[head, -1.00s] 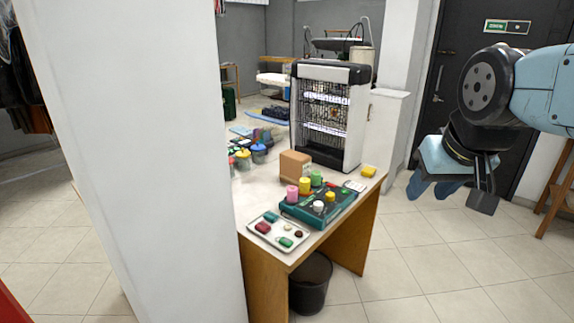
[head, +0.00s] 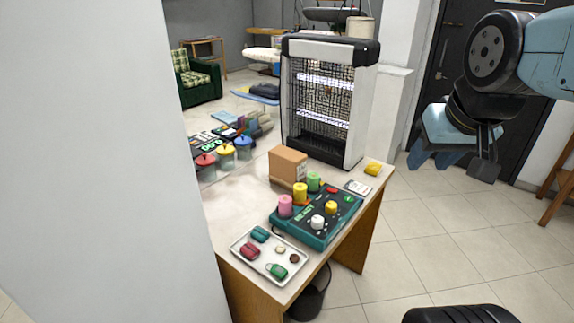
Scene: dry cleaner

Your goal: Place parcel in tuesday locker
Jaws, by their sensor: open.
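A brown cardboard box (head: 287,166), which looks like the parcel, stands on the wooden table behind a teal device. My gripper (head: 450,165) hangs open and empty at the right, over the floor and apart from the table. No locker that I can make out as the Tuesday locker shows in the head view.
A white wall (head: 95,160) stands close at left. A bin (head: 312,295) is under the table.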

